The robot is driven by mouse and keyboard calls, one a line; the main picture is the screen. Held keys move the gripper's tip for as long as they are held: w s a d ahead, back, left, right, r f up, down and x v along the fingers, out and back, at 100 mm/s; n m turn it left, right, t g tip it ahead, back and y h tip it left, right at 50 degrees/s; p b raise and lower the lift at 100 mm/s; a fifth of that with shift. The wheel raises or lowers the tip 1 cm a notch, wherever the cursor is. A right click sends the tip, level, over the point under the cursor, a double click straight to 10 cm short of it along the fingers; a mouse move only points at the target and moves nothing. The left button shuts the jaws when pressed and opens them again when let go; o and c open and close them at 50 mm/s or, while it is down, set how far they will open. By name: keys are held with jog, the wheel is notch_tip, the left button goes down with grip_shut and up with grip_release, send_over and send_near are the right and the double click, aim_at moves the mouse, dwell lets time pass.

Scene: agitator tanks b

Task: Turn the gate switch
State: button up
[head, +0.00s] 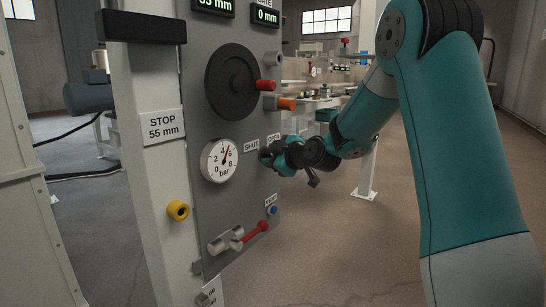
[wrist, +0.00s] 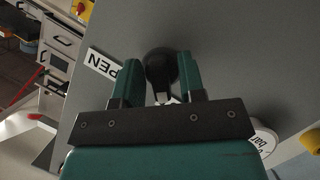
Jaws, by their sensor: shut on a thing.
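The gate switch is a round black knob (wrist: 161,66) on the grey panel (wrist: 235,55). In the wrist view my gripper (wrist: 162,75) has one finger on each side of the knob and is shut on it. In the head view my gripper (head: 270,157) is at the panel just below the labels SHUT (head: 251,146) and OPEN (head: 274,137), and it mostly hides the knob. The OPEN label (wrist: 104,64) is partly covered by a finger in the wrist view. The knob's exact angle is hard to tell.
A pressure gauge (head: 219,160) sits left of my gripper. Above are a black handwheel (head: 230,82) with a red handle and an orange lever (head: 287,104). Below are a red-handled valve (head: 250,233) and a blue button (head: 273,210). A display (head: 266,16) reads 0 mm.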

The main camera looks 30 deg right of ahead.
jog(key=m+g+y+p, duration=0.1)
jog(key=m+y+p, duration=0.1)
jog(key=m, duration=0.1)
jog(key=shift+r+m+p, duration=0.15)
jog(key=shift+m+p, duration=0.15)
jog(key=shift+p, duration=0.05)
jog(key=m+y+p, duration=0.1)
jog(key=m+p, duration=0.1)
jog(key=m+g+y+p, duration=0.1)
jog(key=m+y+p, duration=0.1)
jog(key=shift+g, duration=0.3)
jog(key=m+y+p, duration=0.1)
jog(key=m+p, duration=0.1)
jog(key=shift+m+y, duration=0.3)
jog(key=shift+m+y+p, duration=0.5)
jog(key=shift+m+p, duration=0.4)
jog(key=shift+p, duration=0.05)
jog(key=o, duration=0.6)
jog(key=shift+c, duration=0.2)
